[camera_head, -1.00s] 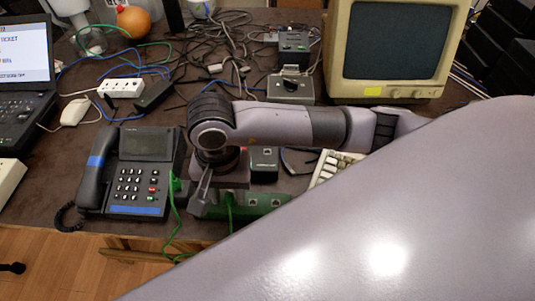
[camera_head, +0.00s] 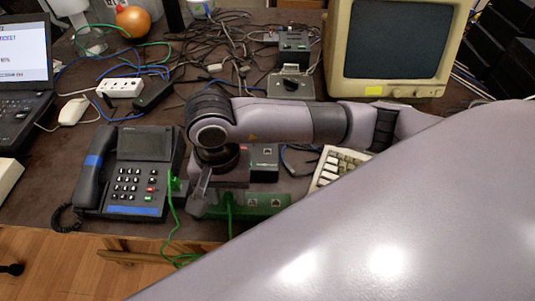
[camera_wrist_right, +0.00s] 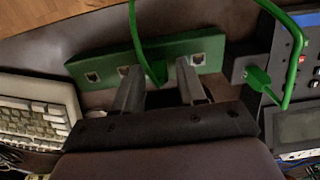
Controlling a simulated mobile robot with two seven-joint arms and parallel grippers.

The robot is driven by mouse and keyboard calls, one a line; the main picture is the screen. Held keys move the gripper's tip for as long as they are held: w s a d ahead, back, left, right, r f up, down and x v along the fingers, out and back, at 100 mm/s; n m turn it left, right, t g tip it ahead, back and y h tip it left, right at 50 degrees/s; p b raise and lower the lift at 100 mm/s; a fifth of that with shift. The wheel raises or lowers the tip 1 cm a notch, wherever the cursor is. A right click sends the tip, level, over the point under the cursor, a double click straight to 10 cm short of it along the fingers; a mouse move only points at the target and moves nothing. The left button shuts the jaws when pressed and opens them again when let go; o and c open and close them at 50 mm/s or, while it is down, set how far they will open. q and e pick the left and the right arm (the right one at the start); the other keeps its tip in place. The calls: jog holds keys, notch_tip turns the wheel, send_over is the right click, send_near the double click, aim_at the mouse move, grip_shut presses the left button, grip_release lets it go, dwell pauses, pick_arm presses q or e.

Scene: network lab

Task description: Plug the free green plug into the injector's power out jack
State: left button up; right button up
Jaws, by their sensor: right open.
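A green plug (camera_wrist_right: 158,72) on a green cable stands at the green block (camera_wrist_right: 200,58), which has several jacks along its face. The block also shows in the head view (camera_head: 268,205), partly behind my wrist. My right gripper (camera_wrist_right: 160,66) is open, with its fingers apart on either side of the green plug; I cannot tell if they touch it or how deep the plug sits. In the head view my right gripper (camera_head: 212,192) points down over the block. A second green plug (camera_wrist_right: 258,80) is at the phone's side. My left gripper is not in view.
The desk phone (camera_head: 135,172) stands left of my right gripper. A black box with a jack (camera_head: 264,161) sits just behind the block. A keyboard (camera_head: 335,163) lies to the right. Tangled cables, a CRT monitor (camera_head: 392,50) and a power strip (camera_head: 120,88) are farther back.

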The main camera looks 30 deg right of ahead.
grip_shut()
jog(key=shift+r, duration=0.1)
jog(key=shift+r+p, duration=0.95)
jog(key=shift+r, duration=1.1)
